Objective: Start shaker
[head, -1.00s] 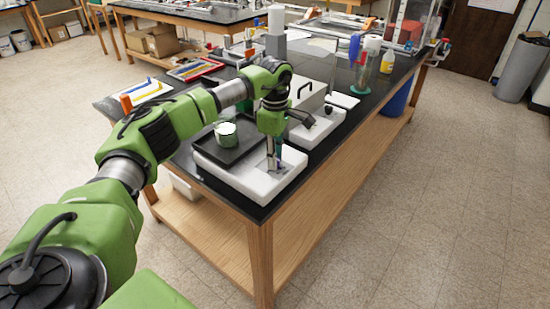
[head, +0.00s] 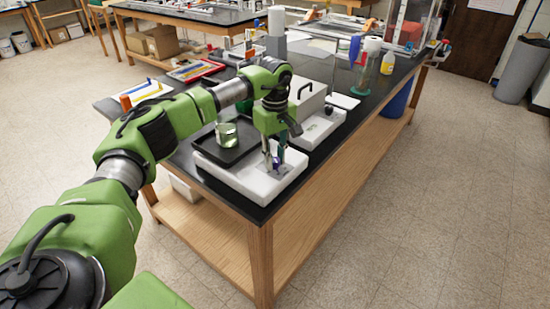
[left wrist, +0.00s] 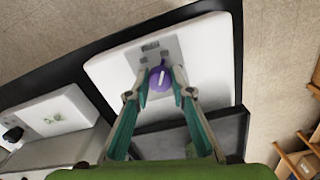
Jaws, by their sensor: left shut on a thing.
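The shaker is a white box (head: 258,186) on the near corner of the black bench, with a dark tray (head: 220,156) on top. A glass beaker (head: 227,134) with greenish liquid stands on the tray. In the left wrist view, a purple knob (left wrist: 160,80) with a pale line sits on the shaker's grey panel (left wrist: 150,52). My left gripper (head: 274,164) points down at the panel and is shut on the knob, one fingertip at each side. In the head view the fingers mostly hide the knob. My right gripper is not in view.
A tall cylinder (head: 366,75) and a yellow bottle (head: 387,63) stand farther back.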

